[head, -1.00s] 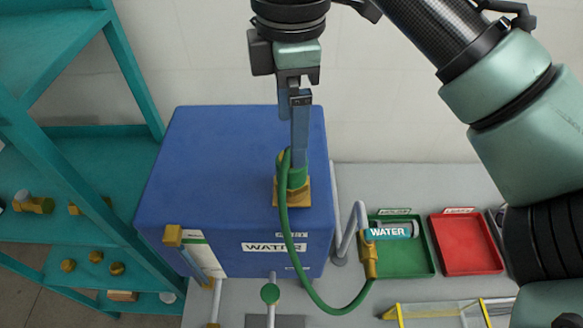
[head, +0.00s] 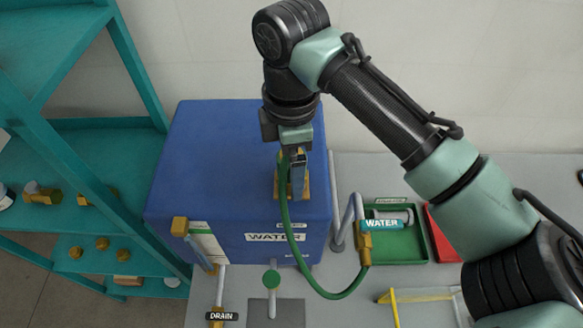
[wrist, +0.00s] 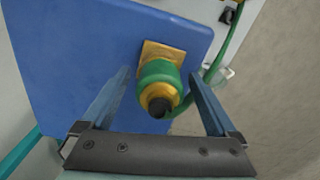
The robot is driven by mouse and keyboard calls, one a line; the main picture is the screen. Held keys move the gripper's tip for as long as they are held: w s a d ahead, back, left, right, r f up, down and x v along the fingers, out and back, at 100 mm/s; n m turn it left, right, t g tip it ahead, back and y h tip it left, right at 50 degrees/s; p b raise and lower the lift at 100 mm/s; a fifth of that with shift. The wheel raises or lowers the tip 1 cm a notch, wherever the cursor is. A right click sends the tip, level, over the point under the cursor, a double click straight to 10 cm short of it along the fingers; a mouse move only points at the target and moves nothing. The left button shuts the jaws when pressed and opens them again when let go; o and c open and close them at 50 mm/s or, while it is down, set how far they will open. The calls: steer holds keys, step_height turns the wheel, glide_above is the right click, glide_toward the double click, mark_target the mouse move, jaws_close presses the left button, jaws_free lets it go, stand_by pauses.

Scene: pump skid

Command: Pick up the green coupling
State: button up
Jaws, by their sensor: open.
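The green coupling (wrist: 158,73) stands on a square brass plate (wrist: 165,51) on top of the blue tank (head: 220,140). It is a green collar with a brass part and a dark end that faces the wrist camera. A green hose (head: 286,222) runs from its side. My gripper (head: 297,192) is open over the coupling, and its two fingers (wrist: 159,78) show on either side of it in the wrist view. I cannot tell whether they touch it. In the head view my gripper hides most of the coupling.
The hose loops down to a brass fitting labelled WATER (head: 364,247) at the tank's right. A green tray (head: 405,250) and a red tray (head: 438,238), partly hidden by my arm, lie further right. A teal shelf (head: 90,185) with brass fittings stands at the left.

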jaws_close()
stand_by(0.4)
steer(key=shift+r, duration=0.1)
step_height(320, 180, up, 10)
steer(key=b, duration=0.2)
steer(key=shift+b, duration=0.4)
